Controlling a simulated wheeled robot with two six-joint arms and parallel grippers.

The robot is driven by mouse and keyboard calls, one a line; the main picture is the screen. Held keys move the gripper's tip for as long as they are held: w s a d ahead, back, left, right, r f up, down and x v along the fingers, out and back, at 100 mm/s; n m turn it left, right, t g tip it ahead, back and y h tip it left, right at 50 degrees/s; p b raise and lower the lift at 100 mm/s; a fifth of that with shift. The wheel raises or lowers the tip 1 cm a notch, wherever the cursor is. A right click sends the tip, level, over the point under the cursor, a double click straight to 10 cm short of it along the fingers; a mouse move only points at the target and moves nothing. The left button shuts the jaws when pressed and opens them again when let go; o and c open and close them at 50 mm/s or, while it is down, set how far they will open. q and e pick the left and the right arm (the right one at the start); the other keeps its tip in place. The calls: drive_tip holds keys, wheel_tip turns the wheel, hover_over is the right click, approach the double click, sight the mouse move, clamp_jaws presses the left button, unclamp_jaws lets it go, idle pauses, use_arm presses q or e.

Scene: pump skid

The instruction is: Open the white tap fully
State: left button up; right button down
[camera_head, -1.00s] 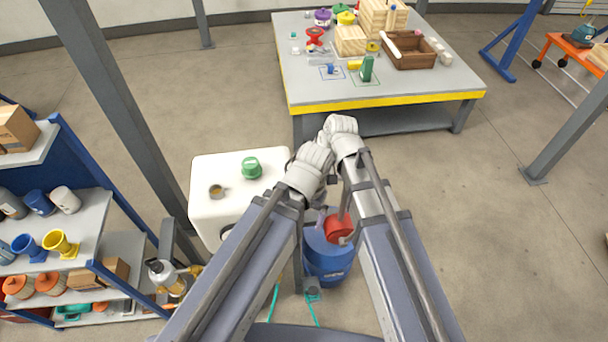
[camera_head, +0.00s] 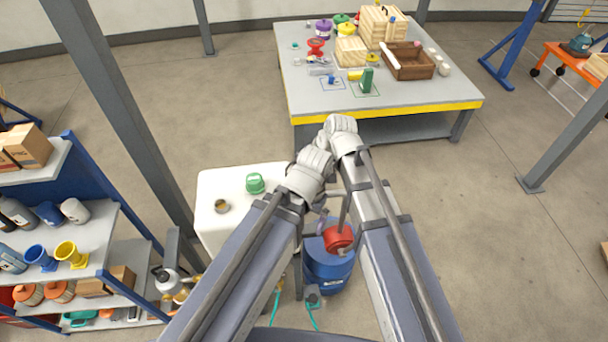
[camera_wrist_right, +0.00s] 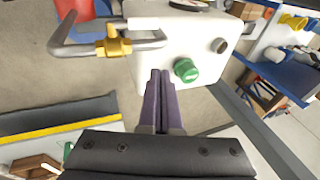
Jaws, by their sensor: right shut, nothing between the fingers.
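I cannot make out a white tap in either view. The white tank (camera_head: 205,232) stands below and left of my arms, with a green cap (camera_head: 255,183) on top. In the right wrist view the tank (camera_wrist_right: 150,55) shows its green cap (camera_wrist_right: 186,70) close to the fingers. A bent grey pipe with a brass fitting (camera_wrist_right: 114,42) lies left of the fingers there. My right gripper (camera_wrist_right: 160,74) has its two dark purple fingers together and empty, overlapping the tank's edge in the picture. My left gripper cannot be made out in the head view.
A blue drum (camera_head: 328,268) with a red top part (camera_head: 338,237) stands beside the tank. A grey-topped workbench (camera_head: 420,92) with several items is ahead. A blue-framed shelf (camera_head: 88,245) and a grey post (camera_head: 118,85) are on the left.

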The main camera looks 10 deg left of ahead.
wheel_tip(320, 180, up, 7)
drive_tip(key=s+p, duration=0.1)
drive_tip(key=p, duration=0.4)
drive_tip(key=shift+s+d+p, duration=0.15)
drive_tip(key=shift+s+p, duration=0.05)
drive_tip(key=shift+p, duration=0.1)
drive_tip(key=shift+f, duration=0.1)
drive_tip(key=shift+d, duration=0.1)
drive_tip(key=s+d+f+m+h, duration=0.1)
drive_tip(key=s+d+h, duration=0.15)
drive_tip(key=d, duration=0.95)
drive_tip(key=s+d+f+m+h, duration=0.15)
drive_tip(key=s+d, duration=0.25)
drive_tip(key=d, duration=0.8)
drive_tip(key=s+a+f+n+b, duration=0.1)
drive_tip(key=s+a+f+b, duration=0.1)
drive_tip(key=f+b, duration=0.5)
drive_tip(key=s+a+f+n+g+h+b, duration=0.1)
drive_tip(key=a+f+b, duration=0.4)
drive_tip(key=f+b, duration=0.1)
drive_tip(key=s+a+f+n+b, duration=0.1)
drive_tip(key=s+a+f+b, duration=0.1)
drive_tip(key=a+f+b, duration=0.2)
wheel_tip(320, 180, down, 4)
drive_tip(key=b, duration=0.4)
drive_tip(key=shift+s+r+h, duration=0.2)
drive_tip(key=shift+s+h, duration=0.1)
drive_tip(key=shift+s, duration=0.05)
drive_tip(key=shift+n, duration=0.25)
